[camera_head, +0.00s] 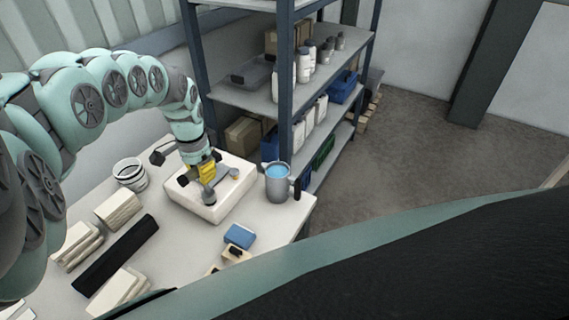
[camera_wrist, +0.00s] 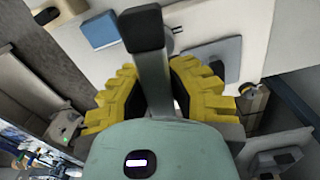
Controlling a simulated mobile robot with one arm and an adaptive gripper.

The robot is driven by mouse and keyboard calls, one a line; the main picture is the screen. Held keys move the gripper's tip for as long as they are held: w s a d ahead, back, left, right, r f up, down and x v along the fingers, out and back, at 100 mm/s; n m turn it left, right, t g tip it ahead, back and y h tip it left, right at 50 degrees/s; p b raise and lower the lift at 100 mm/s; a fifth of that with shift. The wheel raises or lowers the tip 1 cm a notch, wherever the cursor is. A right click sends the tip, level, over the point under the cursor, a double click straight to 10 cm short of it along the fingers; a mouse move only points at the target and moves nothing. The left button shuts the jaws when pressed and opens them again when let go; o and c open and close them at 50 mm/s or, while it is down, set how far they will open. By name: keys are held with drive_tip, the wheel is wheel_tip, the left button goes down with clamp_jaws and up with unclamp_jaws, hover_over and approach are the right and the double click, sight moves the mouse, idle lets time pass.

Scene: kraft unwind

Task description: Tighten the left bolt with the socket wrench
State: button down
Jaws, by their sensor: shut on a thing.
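My gripper (camera_head: 206,174) has yellow fingers and is over the white block (camera_head: 184,196) on the table. It is shut on the grey socket wrench (camera_head: 209,196). In the wrist view, my gripper (camera_wrist: 155,82) has its fingers on either side of the wrench (camera_wrist: 150,70), whose dark end points away from the palm. A small brass-coloured bolt (camera_head: 234,173) shows on the right of the block. The left bolt is not clearly visible, and the gripper and wrench cover that part of the block. I cannot tell whether the wrench sits on a bolt.
A grey mug (camera_head: 278,186) with blue contents stands close to the block's right side. A blue sponge-like block (camera_head: 238,236) lies in front. A white cup (camera_head: 129,173), pale blocks (camera_head: 118,209) and a black bar (camera_head: 117,254) are at left. A shelf rack (camera_head: 240,97) stands behind.

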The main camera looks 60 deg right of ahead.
drive_tip(key=shift+m, duration=0.3)
drive_tip(key=shift+w, duration=0.1)
drive_tip(key=shift+f+m+b, duration=0.15)
drive_tip(key=shift+m+b, duration=0.35)
drive_tip(key=shift+m, duration=0.7)
drive_tip(key=shift+m+b, duration=0.3)
drive_tip(key=shift+m, duration=0.5)
